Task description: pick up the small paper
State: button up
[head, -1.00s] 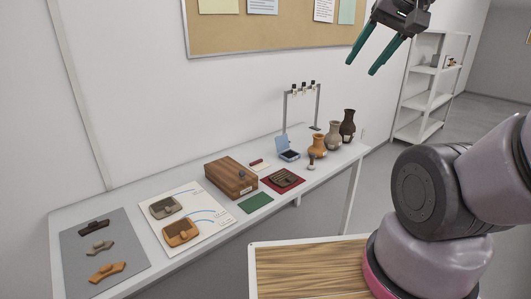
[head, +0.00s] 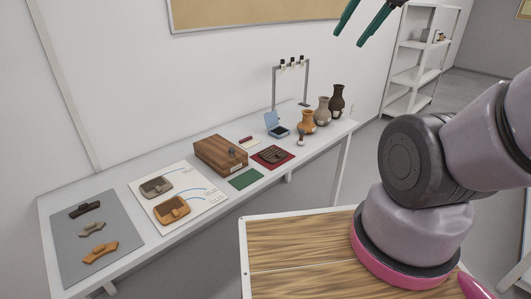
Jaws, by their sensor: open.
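A grey mat (head: 72,250) with sherds lies at the left end. A green card (head: 246,178), a red mat (head: 287,162), a blue open case (head: 277,128), several vases (head: 322,110) and a metal stand (head: 274,90) fill the right. A shelf (head: 408,75) stands behind.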

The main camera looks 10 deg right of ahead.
aim_at(248, 142)
jog(key=u, duration=0.25)
jog(key=i+l+u, duration=0.25)
jog(key=u, duration=0.25)
jog(key=i+l+u, duration=0.2)
jog(key=u, duration=0.25)
jog(key=i+l, duration=0.15)
jog(key=l, duration=0.2)
jog(key=i+l, duration=0.15)
jog(key=l, duration=0.2)
jog(key=i+l, duration=0.15)
jog(key=l, duration=0.25)
